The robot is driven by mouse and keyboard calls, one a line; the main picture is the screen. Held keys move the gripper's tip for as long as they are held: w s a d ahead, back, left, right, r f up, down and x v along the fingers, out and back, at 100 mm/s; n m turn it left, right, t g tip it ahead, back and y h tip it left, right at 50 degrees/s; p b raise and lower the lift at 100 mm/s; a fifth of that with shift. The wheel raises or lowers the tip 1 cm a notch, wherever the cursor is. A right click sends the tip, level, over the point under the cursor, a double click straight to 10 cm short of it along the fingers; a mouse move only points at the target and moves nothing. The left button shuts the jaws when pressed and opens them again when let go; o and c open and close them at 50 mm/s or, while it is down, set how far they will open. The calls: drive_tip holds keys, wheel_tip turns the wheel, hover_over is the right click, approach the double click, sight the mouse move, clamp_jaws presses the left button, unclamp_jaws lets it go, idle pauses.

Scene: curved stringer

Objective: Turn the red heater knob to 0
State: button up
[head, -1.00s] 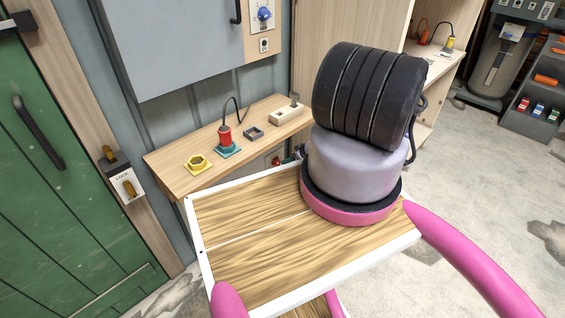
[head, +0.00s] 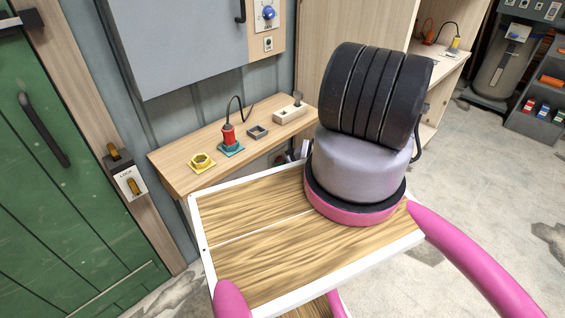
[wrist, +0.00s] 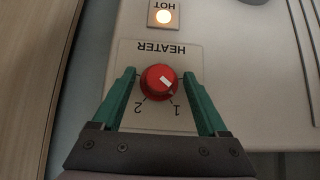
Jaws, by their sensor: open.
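The red heater knob (wrist: 156,88) is in the middle of the wrist view, on a pale plate (wrist: 183,58) marked HEATER, which appears upside down. Its white mark points right and slightly down in the picture. The numbers 2 and 1 show below the knob, 2 at left and 1 at right. I see no 0; part of the plate lies behind the right finger. My gripper (wrist: 159,75) is open, with one green finger on each side of the knob. A gap shows on both sides. I cannot find the red knob or my gripper in the head view.
A lit lamp (wrist: 163,17) marked HOT is above the plate. A grey cabinet (head: 185,45) hangs above; a green door (head: 60,200) is left.

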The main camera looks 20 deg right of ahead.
drive_tip(key=c, duration=1.1)
drive_tip(key=n+t+h, duration=0.1)
drive_tip(key=h, duration=0.1)
drive_tip(key=n+t+h, duration=0.1)
drive_tip(key=n+h, duration=0.1)
drive_tip(key=a+n+t+h, duration=0.1)
drive_tip(key=h, duration=0.2)
drive_tip(key=shift+s+f+n+t, duration=0.15)
drive_tip(key=shift+f+n+t, duration=0.05)
drive_tip(key=shift+n+t, duration=0.2)
drive_tip(key=shift+d, duration=0.1)
